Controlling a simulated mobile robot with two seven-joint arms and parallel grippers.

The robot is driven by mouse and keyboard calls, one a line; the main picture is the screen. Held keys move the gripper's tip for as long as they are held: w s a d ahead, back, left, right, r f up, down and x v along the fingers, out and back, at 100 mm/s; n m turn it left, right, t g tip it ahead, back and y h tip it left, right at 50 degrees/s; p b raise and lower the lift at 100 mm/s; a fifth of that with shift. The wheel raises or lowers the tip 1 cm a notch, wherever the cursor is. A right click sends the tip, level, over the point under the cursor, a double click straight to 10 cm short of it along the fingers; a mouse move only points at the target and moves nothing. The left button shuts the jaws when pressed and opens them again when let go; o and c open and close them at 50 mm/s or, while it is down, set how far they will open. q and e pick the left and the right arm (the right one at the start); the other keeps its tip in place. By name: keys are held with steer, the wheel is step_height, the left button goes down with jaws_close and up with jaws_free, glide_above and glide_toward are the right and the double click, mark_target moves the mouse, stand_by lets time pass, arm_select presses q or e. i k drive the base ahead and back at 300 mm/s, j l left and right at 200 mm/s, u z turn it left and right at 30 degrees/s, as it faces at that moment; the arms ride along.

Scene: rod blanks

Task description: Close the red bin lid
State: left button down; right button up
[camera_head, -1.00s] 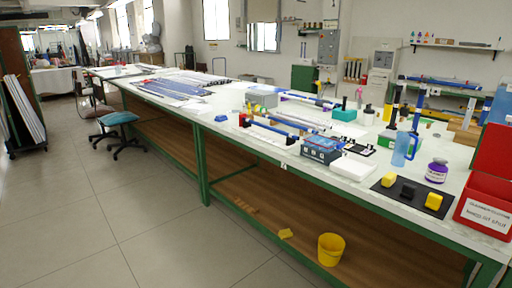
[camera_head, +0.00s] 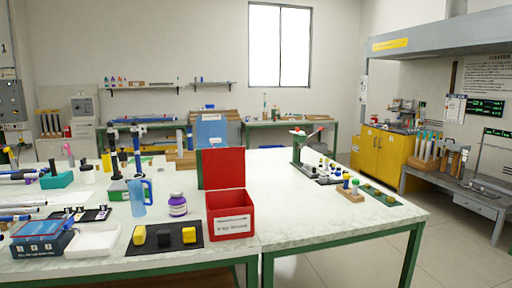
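The red bin (camera_head: 231,222) stands near the front edge of the white table, with a white label on its front. Its red lid (camera_head: 223,168) is open and stands roughly upright at the back of the bin. Neither of my grippers shows in the head view.
Left of the bin, a black mat (camera_head: 163,236) holds yellow and black blocks. A purple-labelled jar (camera_head: 177,205) and a blue jug (camera_head: 138,197) stand behind the mat. A blue panel (camera_head: 211,131) rises behind the lid. The tabletop (camera_head: 290,205) right of the bin is clear up to a wooden block with bottles (camera_head: 350,189).

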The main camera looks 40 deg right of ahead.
mark_target(223, 168)
steer(key=i+j+z, duration=0.1)
steer(key=z, duration=0.35)
steer(key=i+j+z, duration=0.1)
steer(key=z, duration=0.35)
steer(key=j+z, duration=0.2)
steer(key=z, duration=0.2)
steer(key=i+j+z, duration=0.1)
steer(key=z, duration=0.3)
steer(key=i+j+z, duration=0.1)
steer(key=j+z, duration=0.15)
steer(key=z, duration=0.15)
steer(key=j+z, duration=0.25)
steer(key=z, duration=0.15)
steer(key=i, duration=0.05)
